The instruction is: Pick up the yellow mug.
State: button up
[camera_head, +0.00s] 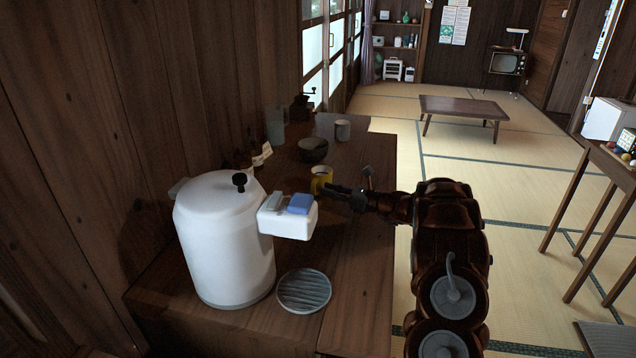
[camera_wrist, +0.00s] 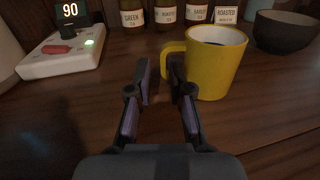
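The yellow mug (camera_head: 321,174) stands upright on the dark wooden counter, and it fills the upper right of the wrist view (camera_wrist: 217,64). Its inside is pale with something dark in it. Its handle points left in the wrist view, towards my fingers. My gripper (camera_head: 340,189) is low beside the mug, with its two fingers apart in the wrist view (camera_wrist: 160,78). The right finger overlaps part of the handle, and the handle's left edge shows in the gap. I cannot tell whether the fingers touch it. Nothing is held.
A large white pot (camera_head: 222,245) and a round ribbed tray (camera_head: 304,291) stand nearer on the counter. A dark bowl (camera_wrist: 285,32) is right of the mug. Labelled jars (camera_wrist: 166,15) stand behind. A white device (camera_wrist: 62,58) with a display reading 90 is left.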

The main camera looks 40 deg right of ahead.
aim_at(313, 185)
jog(key=shift+p+x, duration=0.5)
jog(key=shift+x, duration=2.5)
jog(key=shift+w+d+r, duration=0.1)
jog(key=shift+c, duration=0.2)
grip_shut()
